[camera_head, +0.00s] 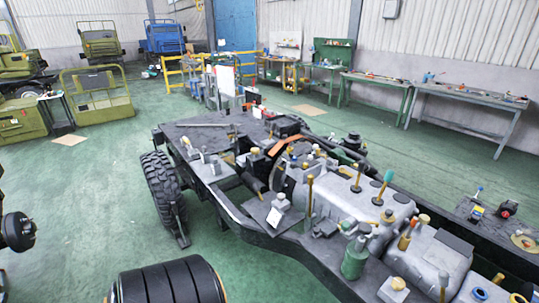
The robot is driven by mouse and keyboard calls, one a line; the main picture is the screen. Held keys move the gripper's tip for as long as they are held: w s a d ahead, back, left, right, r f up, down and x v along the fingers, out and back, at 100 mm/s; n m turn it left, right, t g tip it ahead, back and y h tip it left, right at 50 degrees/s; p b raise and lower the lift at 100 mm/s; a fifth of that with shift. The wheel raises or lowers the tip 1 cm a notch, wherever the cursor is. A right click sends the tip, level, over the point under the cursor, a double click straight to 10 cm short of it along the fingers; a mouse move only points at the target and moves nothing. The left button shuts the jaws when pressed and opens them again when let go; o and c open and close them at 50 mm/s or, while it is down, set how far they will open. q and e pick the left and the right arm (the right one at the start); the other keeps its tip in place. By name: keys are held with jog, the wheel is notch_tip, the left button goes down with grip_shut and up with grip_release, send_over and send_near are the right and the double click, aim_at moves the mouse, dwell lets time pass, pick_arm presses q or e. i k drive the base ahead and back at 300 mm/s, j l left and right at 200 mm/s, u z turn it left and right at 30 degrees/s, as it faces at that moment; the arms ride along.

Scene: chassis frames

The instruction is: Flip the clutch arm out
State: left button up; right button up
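A truck chassis frame (262,240) runs from the middle of the view to the lower right. It carries a grey gearbox-like housing (345,200) with several upright levers. One lever has a teal knob (388,176). A green cylinder (355,259) stands upright near the frame's front side. I cannot tell which of the small parts is the clutch arm, or how it is turned. Neither of my grippers is in view.
A wheel (164,188) stands at the chassis's left end. A ribbed black cylinder (170,284) lies at the bottom. Workbenches (470,98) line the back wall. A yellow-green vehicle body (97,95) stands at the left. The green floor (90,205) left of the chassis is mostly clear.

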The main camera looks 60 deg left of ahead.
aim_at(311, 177)
jog(key=u, duration=1.45)
